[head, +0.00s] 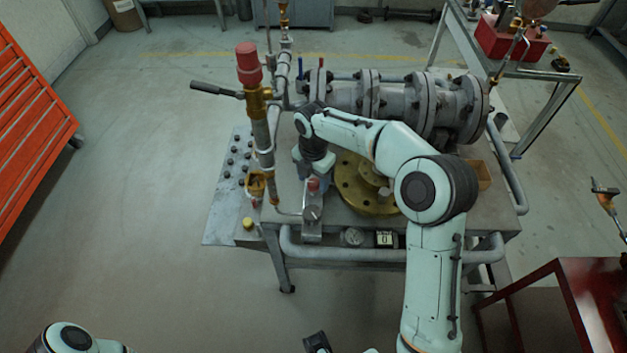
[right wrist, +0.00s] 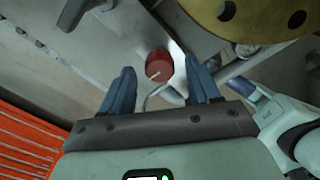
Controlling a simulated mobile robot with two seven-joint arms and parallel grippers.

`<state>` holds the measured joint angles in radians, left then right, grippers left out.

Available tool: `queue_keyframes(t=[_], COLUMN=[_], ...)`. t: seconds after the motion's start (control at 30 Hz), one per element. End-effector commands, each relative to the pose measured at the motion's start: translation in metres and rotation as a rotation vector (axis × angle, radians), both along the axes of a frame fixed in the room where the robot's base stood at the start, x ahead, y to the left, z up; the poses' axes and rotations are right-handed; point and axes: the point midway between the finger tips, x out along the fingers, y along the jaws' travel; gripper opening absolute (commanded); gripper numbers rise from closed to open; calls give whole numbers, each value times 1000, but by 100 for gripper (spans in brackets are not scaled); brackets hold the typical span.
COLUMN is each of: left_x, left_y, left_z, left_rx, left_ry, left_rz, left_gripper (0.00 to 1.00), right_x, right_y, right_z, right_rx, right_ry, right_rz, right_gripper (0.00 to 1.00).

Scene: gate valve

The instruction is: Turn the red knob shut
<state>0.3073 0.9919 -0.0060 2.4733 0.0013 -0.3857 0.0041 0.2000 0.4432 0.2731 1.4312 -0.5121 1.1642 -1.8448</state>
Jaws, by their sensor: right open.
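The red knob (head: 313,184) sits on a small grey metal block near the front left of the steel table. In the right wrist view the round red knob (right wrist: 159,64) has a pale mark on its face. It lies in the gap between the two blue fingers of my right gripper (right wrist: 158,82), near their tips. The fingers are apart, and a gap shows on both sides of the knob. In the head view my right gripper (head: 306,164) is just behind the knob, partly hidden by my arm.
A pipe with a tall red cap (head: 248,64) and a black lever (head: 214,89) stands left of my right arm. A large flanged valve (head: 370,97) lies behind. A brass flange (head: 352,188) is close right of the knob. A gauge (head: 352,237) is at the front edge.

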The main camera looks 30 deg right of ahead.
Motion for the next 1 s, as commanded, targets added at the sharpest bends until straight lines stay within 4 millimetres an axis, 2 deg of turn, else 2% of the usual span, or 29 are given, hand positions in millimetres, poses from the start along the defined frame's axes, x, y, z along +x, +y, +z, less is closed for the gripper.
queue_keyframes(t=[0.13, 0.4, 0.43, 0.5, 0.6, 1.0], left_x=[0, 0, 0, 0, 0, 1], left_y=[0, 0, 0, 0, 0, 0], left_z=[-1, -1, -1, -1, -1, 3], left_rx=[0, 0, 0, 0, 0, 0], left_ry=[0, 0, 0, 0, 0, -1], left_rz=[0, 0, 0, 0, 0, 0], left_gripper=[43, 43, 43, 43, 43, 43], right_x=[0, 0, 0, 0, 0, 0], right_y=[0, 0, 0, 0, 0, 0], right_z=[-8, -9, -9, -9, -9, -8], right_rx=[0, 0, 0, 0, 0, 0], right_ry=[0, -1, -1, -1, -1, -1], right_rz=[0, 0, 0, 0, 0, -63], right_gripper=[61, 61, 55, 32, 5, 5])
